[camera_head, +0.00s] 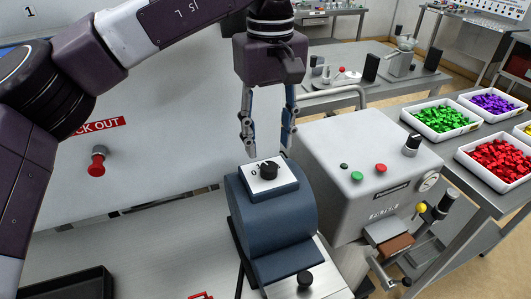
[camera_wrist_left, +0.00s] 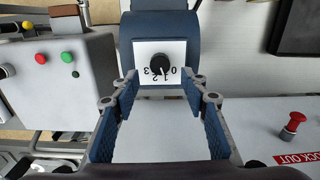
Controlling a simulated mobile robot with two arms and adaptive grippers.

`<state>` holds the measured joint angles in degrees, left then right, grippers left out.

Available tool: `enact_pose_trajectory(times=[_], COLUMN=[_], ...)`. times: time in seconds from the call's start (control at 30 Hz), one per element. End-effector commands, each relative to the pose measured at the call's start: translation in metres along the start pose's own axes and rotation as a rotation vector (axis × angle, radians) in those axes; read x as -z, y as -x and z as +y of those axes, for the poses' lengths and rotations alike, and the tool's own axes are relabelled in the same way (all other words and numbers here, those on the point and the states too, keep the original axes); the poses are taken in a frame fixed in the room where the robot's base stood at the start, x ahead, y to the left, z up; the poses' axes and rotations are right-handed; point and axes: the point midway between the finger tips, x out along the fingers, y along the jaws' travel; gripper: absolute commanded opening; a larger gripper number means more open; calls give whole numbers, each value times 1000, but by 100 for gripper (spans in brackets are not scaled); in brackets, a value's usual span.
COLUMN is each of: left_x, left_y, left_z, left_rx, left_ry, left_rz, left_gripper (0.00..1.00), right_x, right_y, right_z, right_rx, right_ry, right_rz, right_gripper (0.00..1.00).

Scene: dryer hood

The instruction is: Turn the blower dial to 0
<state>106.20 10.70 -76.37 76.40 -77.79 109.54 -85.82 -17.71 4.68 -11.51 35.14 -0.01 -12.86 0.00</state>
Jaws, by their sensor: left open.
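The blower dial (camera_head: 267,169) is a small black knob on a white plate on top of the blue-grey blower housing (camera_head: 262,222). In the left wrist view the dial (camera_wrist_left: 160,67) has the numbers 0, 1, 2 and 3 around its edge. I cannot tell for sure which number its pointer meets. My left gripper (camera_head: 267,148) points down and is open, its two fingers apart just above and behind the plate. In the left wrist view the gripper (camera_wrist_left: 160,84) frames the plate's lower edge and holds nothing. My right gripper is out of view.
A grey machine box (camera_head: 365,165) with green and red buttons stands close to the right of the blower. A red knob (camera_head: 97,162) sticks out of the pale panel at left. Trays of coloured pieces (camera_head: 440,118) lie far right. A black tray (camera_head: 65,285) lies front left.

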Motion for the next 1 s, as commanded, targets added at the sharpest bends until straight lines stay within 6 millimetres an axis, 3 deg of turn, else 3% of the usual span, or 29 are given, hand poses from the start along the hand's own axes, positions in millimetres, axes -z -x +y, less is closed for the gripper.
enact_pose_trajectory(times=[0.33, 0.7, 1.0], left_x=[0, 0, 0], left_y=[-50, -59, -59], left_z=[0, 0, 0], left_rx=[0, -1, -1], left_ry=[1, 1, 1], left_rz=[-2, -2, -2], left_gripper=[41, 41, 9], right_x=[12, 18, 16], right_y=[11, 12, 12], right_z=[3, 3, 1], right_rx=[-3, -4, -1], right_ry=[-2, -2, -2], right_rz=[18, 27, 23], right_gripper=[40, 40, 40])
